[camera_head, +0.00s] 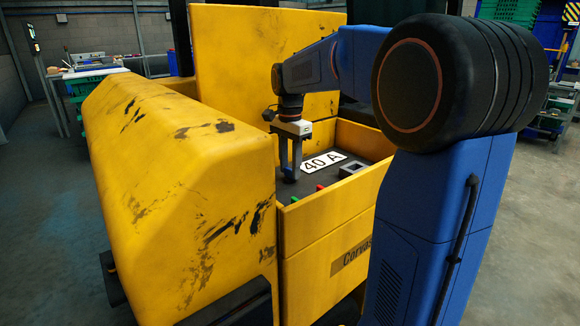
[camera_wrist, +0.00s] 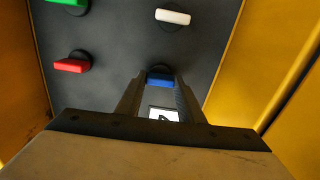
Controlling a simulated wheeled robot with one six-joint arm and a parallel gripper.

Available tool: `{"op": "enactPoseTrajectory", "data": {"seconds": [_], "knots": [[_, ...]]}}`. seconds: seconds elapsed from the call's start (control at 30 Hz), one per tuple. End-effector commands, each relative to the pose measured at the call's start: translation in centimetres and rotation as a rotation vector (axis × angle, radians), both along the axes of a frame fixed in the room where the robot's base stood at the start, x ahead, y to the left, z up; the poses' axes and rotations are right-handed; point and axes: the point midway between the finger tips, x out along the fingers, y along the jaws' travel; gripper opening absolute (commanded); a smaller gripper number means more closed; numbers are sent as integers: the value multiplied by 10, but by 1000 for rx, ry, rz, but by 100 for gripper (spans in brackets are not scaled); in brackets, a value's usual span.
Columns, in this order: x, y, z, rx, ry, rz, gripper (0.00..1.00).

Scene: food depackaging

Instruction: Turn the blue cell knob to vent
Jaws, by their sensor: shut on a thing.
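The blue knob (camera_wrist: 160,79) is on the dark panel, in the lower middle of the wrist view. My gripper (camera_wrist: 158,88) reaches down over it, with one finger on each side, shut on the knob. In the head view my gripper (camera_head: 291,172) points down onto the panel, and the blue knob cannot be made out there. A white label (camera_wrist: 163,114) shows partly between the fingers in the wrist view. In the head view a white label (camera_head: 323,161) reads "40 A". I cannot read any vent mark.
A green knob (camera_wrist: 68,3), a red knob (camera_wrist: 71,65) and a white knob (camera_wrist: 172,17) stand on the same panel. Yellow walls (camera_head: 335,225) enclose the panel. A large yellow cover (camera_head: 175,170) stands close at the left of my gripper.

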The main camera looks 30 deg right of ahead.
Motion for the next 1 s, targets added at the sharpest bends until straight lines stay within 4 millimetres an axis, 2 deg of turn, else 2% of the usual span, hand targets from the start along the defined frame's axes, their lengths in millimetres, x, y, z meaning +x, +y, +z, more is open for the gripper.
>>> {"op": "enactPoseTrajectory", "data": {"seconds": [0.27, 1.0], "knots": [[0, 0, 0, 0, 0, 159, 12], [0, 0, 1, -1, -1, 854, 12]]}}
